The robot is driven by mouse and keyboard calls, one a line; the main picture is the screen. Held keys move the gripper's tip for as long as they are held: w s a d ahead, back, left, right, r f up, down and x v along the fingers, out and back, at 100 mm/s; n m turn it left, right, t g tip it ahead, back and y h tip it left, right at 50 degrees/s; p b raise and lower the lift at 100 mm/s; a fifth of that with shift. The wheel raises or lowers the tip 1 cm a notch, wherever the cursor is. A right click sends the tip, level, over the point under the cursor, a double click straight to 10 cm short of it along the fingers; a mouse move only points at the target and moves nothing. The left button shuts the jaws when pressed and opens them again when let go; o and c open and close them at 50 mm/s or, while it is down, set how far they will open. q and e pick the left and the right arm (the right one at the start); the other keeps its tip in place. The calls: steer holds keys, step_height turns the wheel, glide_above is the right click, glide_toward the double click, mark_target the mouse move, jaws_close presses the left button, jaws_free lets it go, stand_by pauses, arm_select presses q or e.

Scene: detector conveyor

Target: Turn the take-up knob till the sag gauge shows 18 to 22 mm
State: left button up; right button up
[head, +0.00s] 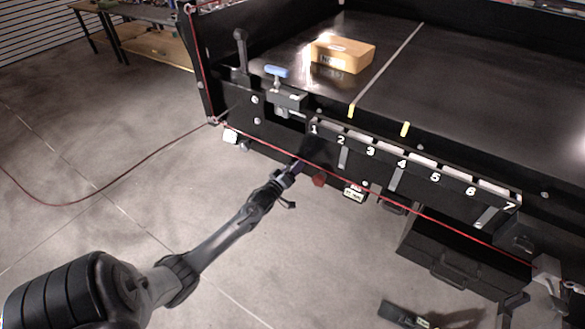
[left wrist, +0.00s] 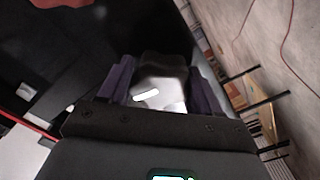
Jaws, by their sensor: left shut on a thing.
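My left gripper (head: 297,168) reaches the conveyor's front side below the number 1. In the left wrist view its purple-padded fingers (left wrist: 163,85) are shut on a grey, rounded knob (left wrist: 160,78), apparently the take-up knob. In the head view the gripper and the dark side panel hide the knob. A small pale display box (head: 354,193) hangs under the rail to the right of the gripper; it may be the sag gauge, but its reading is too small to make out.
A red cord (head: 420,213) runs along the conveyor front.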

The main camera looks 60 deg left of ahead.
arm_select(q)
steer(key=m, duration=0.4)
steer(key=shift+m+p, duration=0.3)
steer(key=shift+p, duration=0.05)
steer(key=m, duration=0.5)
steer(key=shift+d, duration=0.1)
steer(key=m+p, duration=0.1)
steer(key=m, duration=0.4)
steer(key=shift+m, duration=0.4)
steer(key=m, duration=0.5)
steer(key=shift+m, duration=0.3)
steer(key=m, duration=0.5)
steer(key=shift+d+p, duration=0.1)
steer(key=shift+p, duration=0.25)
steer(key=m, duration=0.5)
steer(key=shift+w, duration=0.1)
steer(key=m, duration=0.5)
steer(key=shift+f+p, duration=0.1)
steer(key=shift+p, duration=0.3)
steer(key=shift+m, duration=2.5)
